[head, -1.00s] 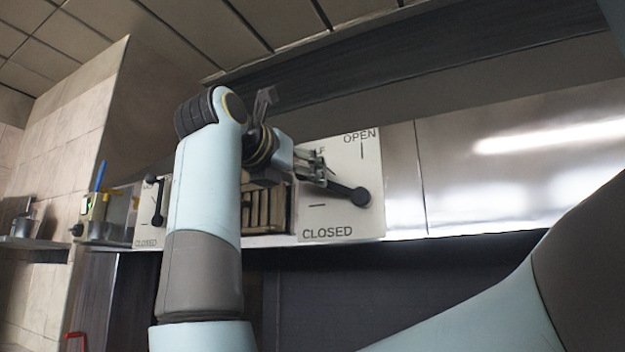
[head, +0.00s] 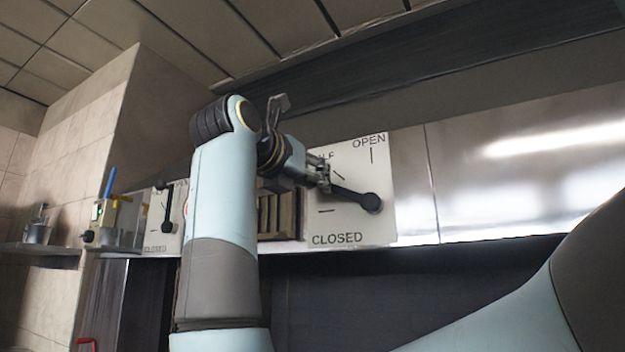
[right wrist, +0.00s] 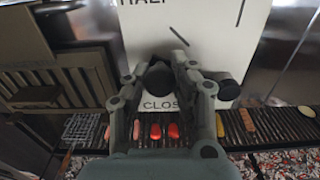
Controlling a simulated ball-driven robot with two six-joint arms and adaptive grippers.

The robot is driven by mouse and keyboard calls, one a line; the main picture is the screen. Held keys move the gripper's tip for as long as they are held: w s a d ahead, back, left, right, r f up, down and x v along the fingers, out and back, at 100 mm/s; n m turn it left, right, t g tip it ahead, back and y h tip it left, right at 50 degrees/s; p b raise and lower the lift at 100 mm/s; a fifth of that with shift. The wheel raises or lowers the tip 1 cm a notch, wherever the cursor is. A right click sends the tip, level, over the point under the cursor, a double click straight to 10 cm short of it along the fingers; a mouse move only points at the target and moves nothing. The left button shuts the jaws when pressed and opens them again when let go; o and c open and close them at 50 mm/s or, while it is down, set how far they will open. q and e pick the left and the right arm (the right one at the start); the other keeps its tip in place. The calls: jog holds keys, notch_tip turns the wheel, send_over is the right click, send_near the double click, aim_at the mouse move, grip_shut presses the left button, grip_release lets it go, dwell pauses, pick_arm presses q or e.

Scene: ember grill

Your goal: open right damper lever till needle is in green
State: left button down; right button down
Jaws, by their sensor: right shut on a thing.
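The right damper lever (head: 350,195) is black, on a white plate (head: 350,238) marked OPEN, HALF and CLOSED. Its round hub (head: 371,203) is at the right, and its arm points left and slightly up, between the level tick near CLOSED and the slanted HALF tick. My right gripper (head: 323,176) is shut on the lever's free end. In the right wrist view the dark knob (right wrist: 158,78) sits between the fingers and the hub (right wrist: 228,88) is to the right. No needle or green zone can be made out. My left gripper is not in view.
A second lever (head: 167,215) on a similar plate is at the left, partly behind my right arm. A box with a blue handle (head: 111,182) stands further left. Food pieces (right wrist: 173,131) lie on a grill below the plate. A steel panel (head: 480,170) is right of the plate.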

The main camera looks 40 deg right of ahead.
jog(key=r+m+b, duration=0.1)
jog(key=s+m+b, duration=0.1)
jog(key=m, duration=0.1)
jog(key=shift+s+d+r+b, duration=0.2)
jog(key=shift+r+b, duration=0.2)
jog(key=shift+s+r+m, duration=0.15)
jog(key=shift+r+m, duration=0.15)
jog(key=shift+r, duration=0.1)
jog(key=c, duration=1)
grip_release()
